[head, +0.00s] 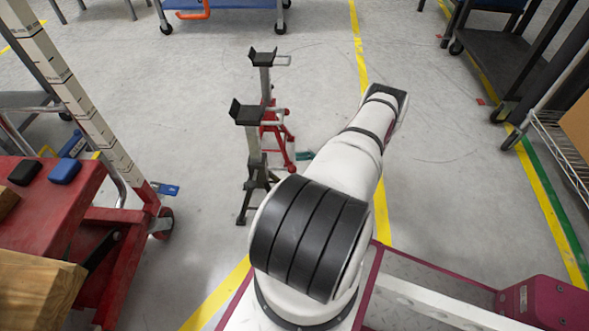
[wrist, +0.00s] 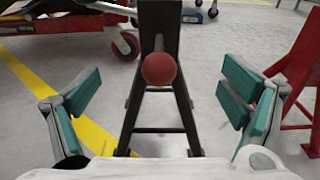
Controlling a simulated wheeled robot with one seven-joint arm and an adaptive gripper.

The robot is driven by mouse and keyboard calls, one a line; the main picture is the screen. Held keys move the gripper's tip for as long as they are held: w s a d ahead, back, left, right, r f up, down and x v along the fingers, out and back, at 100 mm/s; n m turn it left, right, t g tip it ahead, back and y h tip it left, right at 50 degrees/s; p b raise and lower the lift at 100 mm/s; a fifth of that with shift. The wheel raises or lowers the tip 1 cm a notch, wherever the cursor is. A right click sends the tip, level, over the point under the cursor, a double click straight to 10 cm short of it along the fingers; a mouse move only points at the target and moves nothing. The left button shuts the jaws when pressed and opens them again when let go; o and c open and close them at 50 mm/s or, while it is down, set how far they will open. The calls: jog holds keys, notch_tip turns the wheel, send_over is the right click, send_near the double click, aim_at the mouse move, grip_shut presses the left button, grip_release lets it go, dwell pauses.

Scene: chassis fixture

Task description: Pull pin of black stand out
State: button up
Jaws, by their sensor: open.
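The black stand (head: 252,150) stands upright on the floor left of my arm in the head view. In the wrist view its black column and splayed legs (wrist: 131,125) stand straight ahead. A round red knob (wrist: 160,69), apparently the end of the pin, faces my camera at the column, near the picture's middle. The pin's shaft is hidden behind it. My gripper (wrist: 163,92) is open, its teal-padded fingers wide apart to left and right of the knob. They do not appear to touch it. In the head view my arm hides most of the gripper.
A red stand (head: 269,105) stands just behind the black one and shows at the right in the wrist view (wrist: 305,75). A red cart (head: 85,215) is at the left. A wire shelf (head: 560,140) and dark cart (head: 495,55) are at the right. Open floor lies between.

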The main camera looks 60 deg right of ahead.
jog(key=v, duration=0.6)
jog(key=shift+s+f, duration=0.25)
jog(key=shift+f, duration=0.05)
jog(key=shift+d, duration=0.15)
